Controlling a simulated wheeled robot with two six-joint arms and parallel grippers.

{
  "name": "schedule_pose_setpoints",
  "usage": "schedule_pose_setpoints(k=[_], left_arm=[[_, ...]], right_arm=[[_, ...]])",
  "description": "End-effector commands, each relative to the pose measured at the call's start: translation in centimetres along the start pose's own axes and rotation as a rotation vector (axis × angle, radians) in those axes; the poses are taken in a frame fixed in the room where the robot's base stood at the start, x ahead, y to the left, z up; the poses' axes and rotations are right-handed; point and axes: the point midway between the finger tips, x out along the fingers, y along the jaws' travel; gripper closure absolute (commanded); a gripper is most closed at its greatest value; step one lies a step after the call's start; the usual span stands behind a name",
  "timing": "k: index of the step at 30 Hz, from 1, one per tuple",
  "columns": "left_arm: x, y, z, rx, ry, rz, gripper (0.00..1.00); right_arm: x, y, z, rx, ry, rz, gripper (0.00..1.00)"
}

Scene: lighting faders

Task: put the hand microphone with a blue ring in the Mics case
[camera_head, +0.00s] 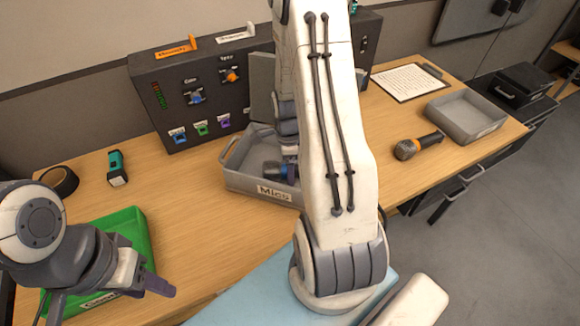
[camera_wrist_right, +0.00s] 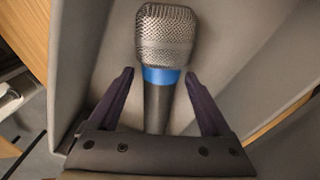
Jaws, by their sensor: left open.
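The hand microphone with a blue ring (camera_wrist_right: 162,76) lies inside the grey Mics case (camera_head: 240,183), its silver mesh head toward the top of the right wrist view. In the head view only a bit of it (camera_head: 279,170) shows beside my right arm. My right gripper (camera_wrist_right: 160,80) is open, with one finger on each side of the microphone's handle and a visible gap to each. In the head view my right arm hides most of this gripper and part of the case. My left gripper (camera_head: 146,274) is open and empty by the green case.
A green case (camera_head: 133,225) stands at the left front. A teal-and-black device (camera_head: 117,168) and black tape roll (camera_head: 60,181) lie behind it. A dark control panel (camera_head: 200,85) stands behind. At right are an orange-ringed microphone (camera_head: 417,146), a grey tray (camera_head: 467,117) and a clipboard (camera_head: 408,82).

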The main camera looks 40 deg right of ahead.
Motion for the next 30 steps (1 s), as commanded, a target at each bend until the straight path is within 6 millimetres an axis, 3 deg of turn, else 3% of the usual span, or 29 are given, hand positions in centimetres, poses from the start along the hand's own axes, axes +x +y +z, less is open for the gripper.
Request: schedule_pose_setpoints(k=[8,21,30], left_arm=[[-0.2,0.0,0.0,0.000,0.000,0.000,0.51],[0.0,0.0,0.0,0.000,0.000,0.000,0.51],[0.1,0.0,0.0,0.000,0.000,0.000,0.51]], right_arm=[[-0.8,-0.1,0.0,0.000,0.000,-0.004,0.18],[-9.5,-0.1,0.0,-0.001,-0.001,-0.006,0.18],[-12.3,0.0,0.0,-0.001,0.000,-0.002,0.18]])
